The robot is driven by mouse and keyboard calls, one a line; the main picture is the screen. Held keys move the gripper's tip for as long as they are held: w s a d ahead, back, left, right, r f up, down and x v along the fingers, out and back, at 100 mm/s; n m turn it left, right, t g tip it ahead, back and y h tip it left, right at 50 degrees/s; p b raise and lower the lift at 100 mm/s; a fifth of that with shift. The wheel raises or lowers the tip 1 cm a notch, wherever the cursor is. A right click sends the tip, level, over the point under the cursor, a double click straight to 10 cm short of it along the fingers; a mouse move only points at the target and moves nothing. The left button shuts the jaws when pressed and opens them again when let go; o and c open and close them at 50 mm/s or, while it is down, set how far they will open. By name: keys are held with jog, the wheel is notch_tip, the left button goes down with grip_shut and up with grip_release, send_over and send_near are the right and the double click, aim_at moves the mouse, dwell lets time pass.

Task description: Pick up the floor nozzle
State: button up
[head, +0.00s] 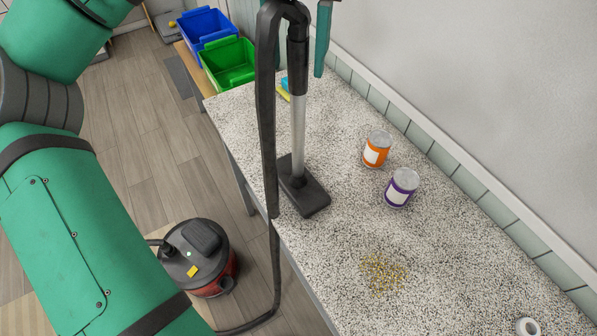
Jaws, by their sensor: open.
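The floor nozzle (304,193) is a flat black head lying on the speckled counter (340,225), near its left edge. A silver tube (298,120) with a black upper part rises upright from it, and a black hose (266,110) loops down from the top, covering part of the nozzle's left side. My gripper (300,70) shows at the top edge, high above the nozzle. One teal finger hangs right of the tube, apart from it; the other is mostly hidden near the hose. The jaws are open and hold nothing.
The red and black vacuum body (200,257) stands on the floor. An orange can (376,150) and a purple can (401,188) stand right of the nozzle. Yellowish crumbs (383,273) lie nearer. Blue (205,28) and green (230,62) bins stand behind. The wall bounds the right.

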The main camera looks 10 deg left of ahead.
aim_at(298, 76)
jog(key=f, duration=0.4)
jog(key=shift+w+d+f, duration=0.1)
jog(key=shift+w+f, duration=0.1)
jog(key=shift+f, duration=0.1)
grip_shut()
jog(key=c, duration=1.2)
grip_release()
jog(key=shift+c, duration=0.2)
jog(key=shift+r, duration=0.1)
